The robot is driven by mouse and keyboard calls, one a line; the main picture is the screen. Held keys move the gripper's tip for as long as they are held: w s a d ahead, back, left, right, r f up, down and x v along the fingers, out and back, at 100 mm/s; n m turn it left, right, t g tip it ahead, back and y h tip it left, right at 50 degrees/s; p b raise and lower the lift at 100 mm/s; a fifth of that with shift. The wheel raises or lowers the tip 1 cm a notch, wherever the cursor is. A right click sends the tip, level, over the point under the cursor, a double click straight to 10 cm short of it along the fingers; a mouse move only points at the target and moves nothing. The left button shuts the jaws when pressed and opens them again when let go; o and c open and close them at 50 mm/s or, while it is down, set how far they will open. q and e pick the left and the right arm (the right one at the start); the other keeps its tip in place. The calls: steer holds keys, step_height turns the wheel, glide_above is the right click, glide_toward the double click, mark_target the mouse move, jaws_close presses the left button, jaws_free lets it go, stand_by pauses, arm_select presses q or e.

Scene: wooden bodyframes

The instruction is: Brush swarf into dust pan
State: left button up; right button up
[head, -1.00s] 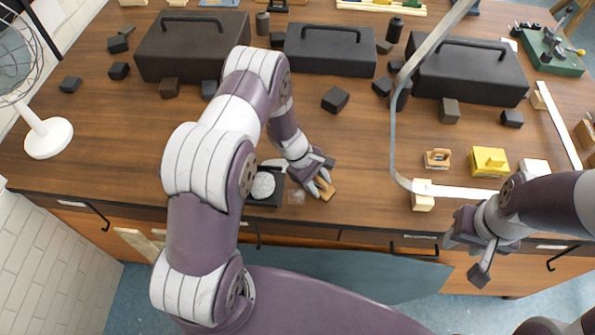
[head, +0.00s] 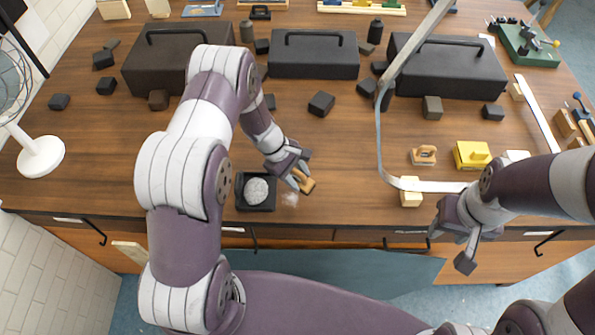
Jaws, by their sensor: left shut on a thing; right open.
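My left gripper (head: 298,178) is shut on a small wooden brush (head: 306,185), low at the table's front part. A faint pale patch that looks like swarf (head: 289,199) lies on the table just below and left of the brush. A black square dust pan (head: 241,203) lies left of it near the front edge, with a grey-white round mass (head: 257,190) inside; I cannot tell what that is. My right gripper (head: 452,249) is open and empty, in front of the table's front edge.
A yellow block (head: 471,155) and a wooden-handled tool (head: 424,155) lie to the right. Dark cases (head: 315,60) and black cubes fill the back. A white fan base (head: 40,156) stands left.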

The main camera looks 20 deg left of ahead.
arm_select(q)
steer(key=shift+p+v, duration=0.55)
steer(key=shift+v, duration=0.45)
steer(key=shift+d+r+p, duration=0.3)
steer(key=shift+d+r, duration=0.05)
steer(key=shift+r, duration=0.2)
steer(key=shift+d, duration=0.1)
